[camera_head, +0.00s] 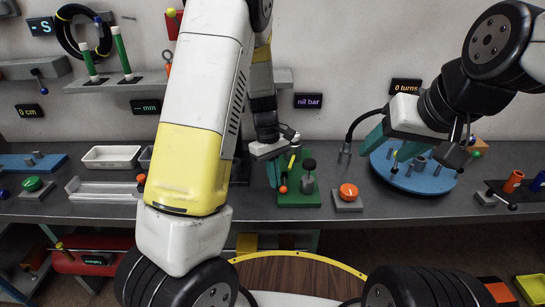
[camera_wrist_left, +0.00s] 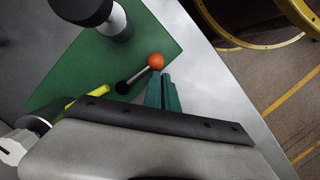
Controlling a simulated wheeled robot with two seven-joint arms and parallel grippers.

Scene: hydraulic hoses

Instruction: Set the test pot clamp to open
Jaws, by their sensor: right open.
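The test pot stands on a green plate (camera_head: 299,198), also in the left wrist view (camera_wrist_left: 150,40). Its grey pot with a black knob (camera_head: 309,165) is upright at the plate's right. A short lever with an orange ball (camera_head: 283,189) lies at the left; I take it for the clamp. In the left wrist view the ball (camera_wrist_left: 156,61) is just beyond the teal fingertips of my left gripper (camera_wrist_left: 166,80). These fingers look together, with nothing seen between them; contact with the ball is unclear. My right gripper (camera_head: 390,148) is open above the blue round plate.
A yellow bar (camera_head: 292,162) lies by the lever. An orange button on a grey block (camera_head: 348,192) stands right of the green plate. The blue round plate (camera_head: 430,182) carries several fittings. White trays (camera_head: 110,157) stand at the left. The bench's front edge is close to the green plate.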

